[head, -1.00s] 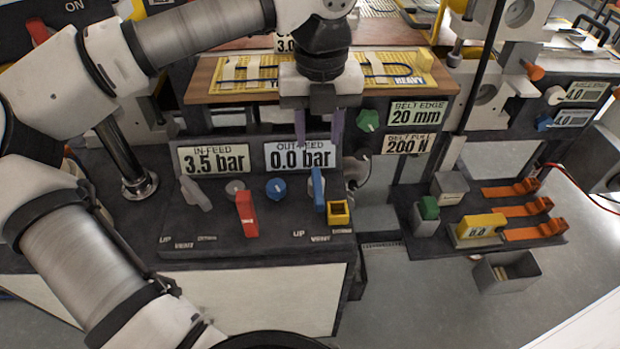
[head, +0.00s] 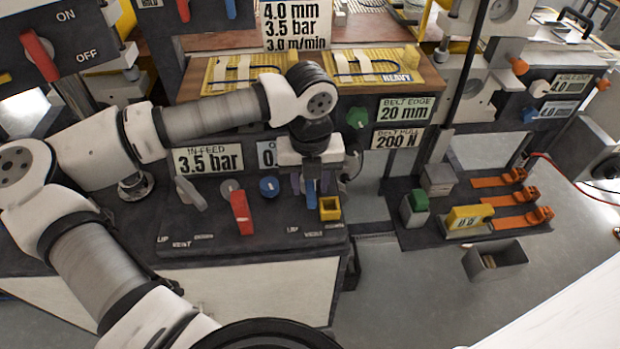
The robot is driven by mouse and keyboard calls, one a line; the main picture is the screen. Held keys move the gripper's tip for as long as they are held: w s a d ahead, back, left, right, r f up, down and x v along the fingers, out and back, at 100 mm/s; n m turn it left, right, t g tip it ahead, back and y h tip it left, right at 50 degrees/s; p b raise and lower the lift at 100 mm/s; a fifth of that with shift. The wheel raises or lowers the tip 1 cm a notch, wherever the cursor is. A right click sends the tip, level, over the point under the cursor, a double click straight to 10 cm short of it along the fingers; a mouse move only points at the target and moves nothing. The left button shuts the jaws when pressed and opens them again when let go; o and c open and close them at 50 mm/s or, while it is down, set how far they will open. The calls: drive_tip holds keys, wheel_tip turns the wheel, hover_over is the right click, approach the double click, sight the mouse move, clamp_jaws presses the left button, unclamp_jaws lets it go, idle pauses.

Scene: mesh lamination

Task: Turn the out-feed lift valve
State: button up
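The out-feed lift valve has a blue lever (head: 311,188) on the dark sloping panel, beside a yellow square-topped box. The gripper body hides the lever's top. The out-feed display (head: 265,155) is mostly hidden behind my gripper.
The yellow box (head: 330,208) is close on the right. The in-feed display (head: 208,160) reads 3.5 bar. A green knob (head: 357,118) sits behind.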

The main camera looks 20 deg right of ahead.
clamp_jaws()
drive_tip(key=shift+f+b, duration=0.1)
drive_tip(key=shift+b, duration=0.25)
drive_tip(key=shift+a+f+m+b, duration=0.15)
drive_tip(key=shift+m+b, duration=0.45)
drive_tip(key=shift+b, duration=0.3)
drive_tip(key=m+b, duration=0.2)
drive_tip(key=b, duration=0.1)
drive_tip(key=shift+w+a, duration=0.25)
drive_tip(key=shift+a, duration=0.1)
drive_tip(key=m+b, duration=0.3)
drive_tip(key=shift+w+a+b, duration=0.35)
drive_tip(key=shift+a, duration=0.05)
drive_tip(key=shift+w+a+r+m+b, duration=0.15)
drive_tip(key=shift+m+b, duration=0.1)
drive_tip(key=shift+m, duration=0.2)
drive_tip(key=shift+d+r+m+b, duration=0.1)
drive_tip(key=shift+m+b, duration=0.1)
drive_tip(key=shift+m, duration=0.25)
